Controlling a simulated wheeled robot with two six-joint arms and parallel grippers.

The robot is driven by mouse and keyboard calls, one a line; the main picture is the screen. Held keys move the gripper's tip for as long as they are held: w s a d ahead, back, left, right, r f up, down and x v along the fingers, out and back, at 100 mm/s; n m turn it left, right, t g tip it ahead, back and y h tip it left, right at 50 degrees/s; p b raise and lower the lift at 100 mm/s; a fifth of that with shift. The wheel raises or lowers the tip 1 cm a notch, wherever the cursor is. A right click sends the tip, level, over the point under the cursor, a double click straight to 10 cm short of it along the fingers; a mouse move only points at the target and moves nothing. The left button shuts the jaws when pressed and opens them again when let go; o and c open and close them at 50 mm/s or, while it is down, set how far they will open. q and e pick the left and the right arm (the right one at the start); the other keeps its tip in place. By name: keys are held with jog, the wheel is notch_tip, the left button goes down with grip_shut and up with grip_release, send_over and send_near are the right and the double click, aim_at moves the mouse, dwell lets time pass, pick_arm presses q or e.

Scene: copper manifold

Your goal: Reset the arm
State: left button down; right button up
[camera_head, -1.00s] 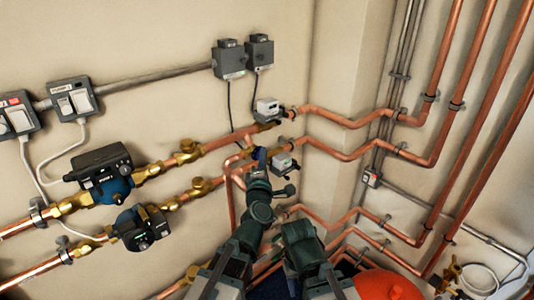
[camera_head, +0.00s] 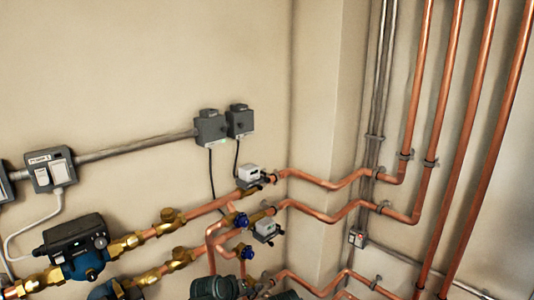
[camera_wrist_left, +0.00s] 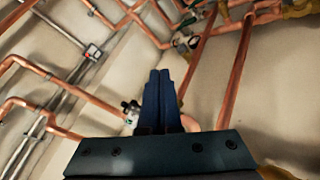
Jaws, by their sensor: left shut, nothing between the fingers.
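My left gripper (camera_wrist_left: 160,88) shows in the left wrist view, its two dark blue fingers pressed together with nothing between them. Copper pipes and the wall lie behind its tips, and it appears apart from them. In the head view the left gripper's fingers are not visible. Only dark green rounded arm parts of mine show at the bottom edge, below the copper pipes (camera_head: 340,212). My right gripper is not in either view now.
Two blue-and-black pumps sit on the pipes at lower left, the upper pump (camera_head: 78,248) clearest. Small blue-handled valves (camera_head: 242,220) and a white actuator (camera_head: 250,174) are near the middle. Grey boxes (camera_head: 212,128) hang on the wall. Vertical pipes (camera_head: 470,150) stand right. The upper wall is bare.

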pick_arm(q)
jog(key=s+a+f+m+g+y, duration=0.2)
jog(key=s+a+f+g, duration=0.15)
jog(key=s+a, duration=0.25)
jog(key=s+a+f+m+g+y, duration=0.1)
jog(key=s+a+f+g+y, duration=0.15)
jog(key=s+a+g, duration=0.35)
jog(key=s+d+m+t+y, duration=0.1)
jog(key=s+d+m, duration=0.2)
jog(key=d, duration=0.9)
jog(key=s, duration=0.3)
jog(key=shift+m, duration=0.4)
jog(key=c, duration=1.5)
grip_release()
jog(key=shift+s+d+t, duration=0.1)
jog(key=shift+t, duration=0.15)
jog(key=shift+c, duration=0.2)
